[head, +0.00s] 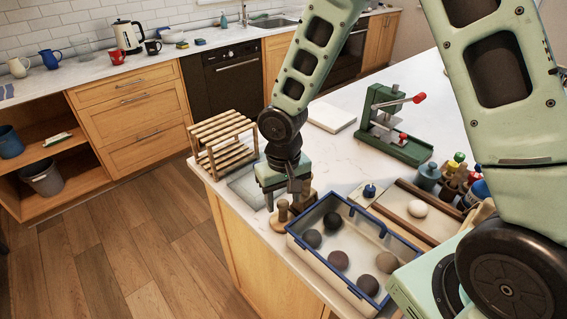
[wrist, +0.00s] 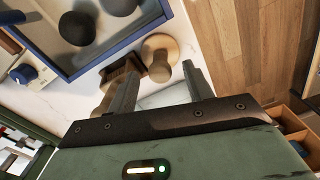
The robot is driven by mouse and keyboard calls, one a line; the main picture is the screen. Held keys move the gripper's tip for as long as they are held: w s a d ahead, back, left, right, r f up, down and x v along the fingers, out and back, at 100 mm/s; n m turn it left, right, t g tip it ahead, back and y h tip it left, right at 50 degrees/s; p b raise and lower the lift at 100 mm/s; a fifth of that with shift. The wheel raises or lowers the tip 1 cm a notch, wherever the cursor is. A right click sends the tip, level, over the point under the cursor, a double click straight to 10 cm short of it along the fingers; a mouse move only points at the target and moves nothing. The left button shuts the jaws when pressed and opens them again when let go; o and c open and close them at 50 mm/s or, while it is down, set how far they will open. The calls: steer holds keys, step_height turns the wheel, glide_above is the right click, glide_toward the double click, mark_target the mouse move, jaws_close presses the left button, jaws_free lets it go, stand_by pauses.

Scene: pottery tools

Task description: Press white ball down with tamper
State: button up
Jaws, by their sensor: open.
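The white ball (head: 417,208) rests on a wooden board (head: 440,227) with dark strips, to the right of my gripper in the head view. My gripper (head: 283,196) points down near the counter's front edge, with its fingers apart and nothing held. A light wooden turned piece with a round end, seemingly the tamper (head: 283,213), stands just by the fingertips. In the wrist view the wooden tamper (wrist: 159,68) shows between and beyond the open fingers of my gripper (wrist: 160,76); I cannot tell if they touch it. The white ball is not seen there.
A blue-rimmed bin (head: 312,257) with several dark balls stands close to the right of my gripper. A blue-knobbed piece (head: 370,191), a green press (head: 395,125) and bottles (head: 460,175) stand beyond. A slatted wooden rack (head: 222,143) is at left. A white slab (head: 331,116) lies behind.

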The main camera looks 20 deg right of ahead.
step_height(320, 180, up, 12)
steer(key=shift+r+b, duration=0.15)
steer(key=shift+b, duration=0.15)
